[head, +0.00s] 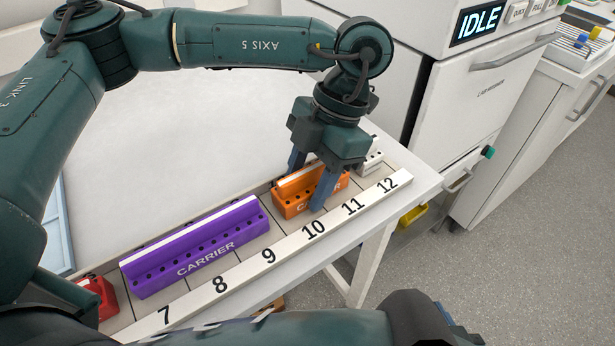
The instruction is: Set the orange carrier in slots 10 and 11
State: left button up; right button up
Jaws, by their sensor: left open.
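The orange carrier (291,204) sits upright in the numbered rack (243,270), behind the labels 10 and 11. It appears level and low in the rack, though I cannot see its underside. My left gripper (310,182) points down over it. The gripper is open, with one blue finger at the carrier's near side, in front of its lettering, and the other at its far side. The fingers hide part of the carrier's middle. I do not make out my right gripper; only dark parts of my own body show along the bottom edge.
A long purple carrier (196,252) stands left of the orange one, behind 8 and 9, with a narrow gap between them. A white piece (371,160) stands behind 12, close on the right. A red piece (98,297) is at the left end. The white tabletop (160,150) behind is clear.

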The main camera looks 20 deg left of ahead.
pick_arm(q)
jog(key=v, duration=1.1)
jog(key=shift+d+r, duration=0.1)
jog(key=shift+r, duration=0.3)
